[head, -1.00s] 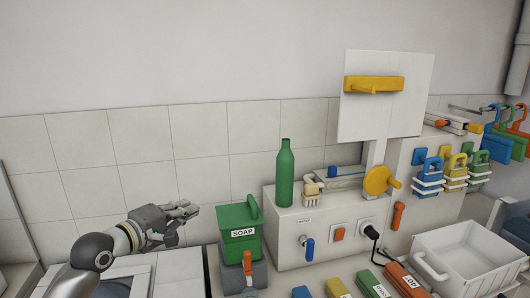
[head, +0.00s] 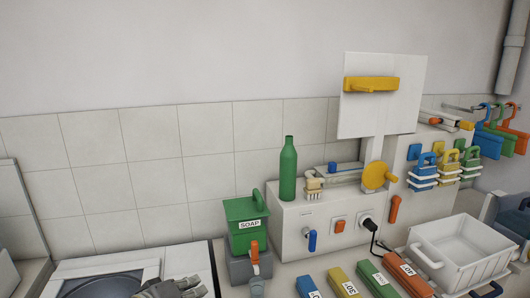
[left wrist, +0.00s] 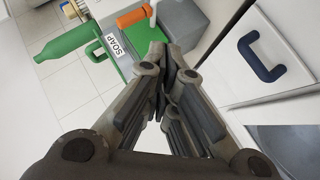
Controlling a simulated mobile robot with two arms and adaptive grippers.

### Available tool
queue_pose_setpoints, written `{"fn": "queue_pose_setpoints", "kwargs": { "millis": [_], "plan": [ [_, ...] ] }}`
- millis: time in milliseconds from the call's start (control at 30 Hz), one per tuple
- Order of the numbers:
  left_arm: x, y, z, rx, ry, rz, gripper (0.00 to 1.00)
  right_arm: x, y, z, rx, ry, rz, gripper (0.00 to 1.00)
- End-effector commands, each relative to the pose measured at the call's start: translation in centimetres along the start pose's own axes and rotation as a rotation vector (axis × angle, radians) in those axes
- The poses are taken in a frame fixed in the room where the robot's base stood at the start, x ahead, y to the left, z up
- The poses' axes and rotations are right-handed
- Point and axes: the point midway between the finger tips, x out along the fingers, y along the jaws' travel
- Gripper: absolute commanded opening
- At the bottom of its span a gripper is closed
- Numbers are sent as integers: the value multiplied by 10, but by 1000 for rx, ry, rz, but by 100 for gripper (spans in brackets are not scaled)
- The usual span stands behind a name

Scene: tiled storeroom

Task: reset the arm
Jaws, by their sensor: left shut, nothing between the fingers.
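My left gripper (head: 180,288) is at the bottom edge of the head view, left of the green soap box (head: 245,212), and only part of it shows. In the left wrist view its fingers (left wrist: 165,70) are closed together with nothing between them. The soap box (left wrist: 130,48) shows just beyond the fingertips there, apart from them as far as I can tell. A dark gripper part (head: 488,291) shows at the lower right of the head view, too little of it to tell its state.
A green bottle (head: 288,170) stands on a white panel box (head: 290,232). Several coloured labelled blocks (head: 343,280) lie in front. A white basket (head: 462,248) is at the right. A white lid with a dark round inset (head: 110,282) is at lower left.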

Motion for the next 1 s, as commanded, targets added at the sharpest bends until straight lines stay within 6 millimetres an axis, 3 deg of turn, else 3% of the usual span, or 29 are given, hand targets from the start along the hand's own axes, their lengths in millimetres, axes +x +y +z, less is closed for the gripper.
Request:
{"fn": "queue_pose_setpoints", "kwargs": {
  "millis": [33,200,400,600,800,833,1000],
  "plan": [
    [-3,-16,25,48,-29,-42,0,0,-1,4,0,-6,-1,74],
    [-31,-71,103,271,-140,-213,0,-1,-4,15,-2,-22,-5,74],
    [-86,-125,173,494,-301,-395,0,-1,-6,12,-2,-20,-8,74],
    [-136,-157,214,626,-446,-514,0,0,-12,10,0,-15,-14,74],
    [-184,-178,243,713,-583,-602,0,0,-13,7,0,-11,-15,74],
    [-187,-181,247,723,-598,-610,0,0,-13,6,0,-10,-15,74],
    [-155,-213,261,719,-607,-610,0,5,-11,5,-1,-7,-13,74]
  ]
}}
